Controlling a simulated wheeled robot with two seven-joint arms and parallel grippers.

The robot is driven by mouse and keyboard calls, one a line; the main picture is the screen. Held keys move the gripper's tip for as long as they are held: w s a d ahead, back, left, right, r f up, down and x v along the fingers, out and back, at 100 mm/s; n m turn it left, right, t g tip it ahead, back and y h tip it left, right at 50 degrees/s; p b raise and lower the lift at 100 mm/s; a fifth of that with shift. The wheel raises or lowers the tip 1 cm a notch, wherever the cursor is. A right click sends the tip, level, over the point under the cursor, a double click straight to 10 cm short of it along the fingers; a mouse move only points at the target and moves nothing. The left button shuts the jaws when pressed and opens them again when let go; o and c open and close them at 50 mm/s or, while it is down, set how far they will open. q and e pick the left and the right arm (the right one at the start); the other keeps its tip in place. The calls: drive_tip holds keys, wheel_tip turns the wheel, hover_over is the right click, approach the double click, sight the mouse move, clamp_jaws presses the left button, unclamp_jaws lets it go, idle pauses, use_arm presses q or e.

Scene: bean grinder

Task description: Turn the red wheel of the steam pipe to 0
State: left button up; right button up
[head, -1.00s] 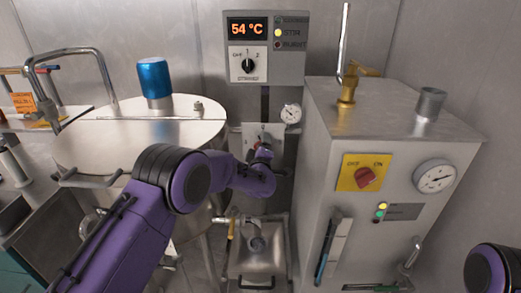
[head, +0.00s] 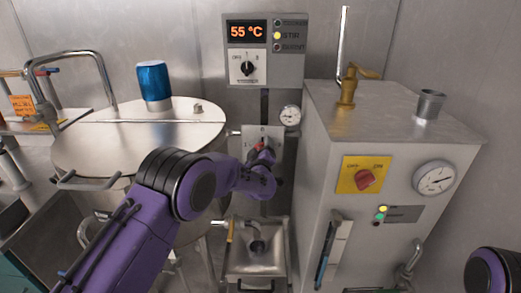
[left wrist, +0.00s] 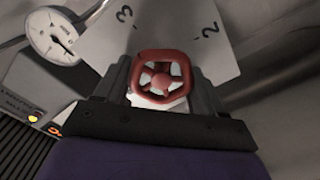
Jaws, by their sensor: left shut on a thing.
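The red wheel (head: 261,147) is on a light dial plate (head: 249,134) below the control box, mostly hidden by my left gripper (head: 264,154). In the left wrist view the red wheel (left wrist: 161,52) lies between the two dark fingers of my left gripper (left wrist: 160,76), which are shut on it from both sides. The plate (left wrist: 190,33) behind it shows the marks 3 and 2. I cannot tell which mark the wheel points to. My right gripper is out of view; only a purple part of my right arm shows at the lower right.
The control box (head: 289,66) above reads 55 °C. A small gauge (head: 290,116) sits right of the plate. A steel vat (head: 135,140) stands left, and a steel machine (head: 392,122) with a red switch (head: 364,180) stands close on the right.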

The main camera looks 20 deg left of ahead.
use_arm(q)
drive_tip(key=shift+s+d+f, duration=0.1)
drive_tip(key=shift+f, duration=0.2)
drive_tip(key=o, duration=1)
drive_tip(key=shift+c, duration=0.2)
drive_tip(key=shift+r, duration=0.15)
drive_tip(key=b+v, duration=0.1)
drive_tip(key=v, duration=0.9)
drive_tip(key=shift+s+b, duration=0.25)
drive_tip(key=shift+b, duration=0.15)
drive_tip(key=shift+d, duration=0.1)
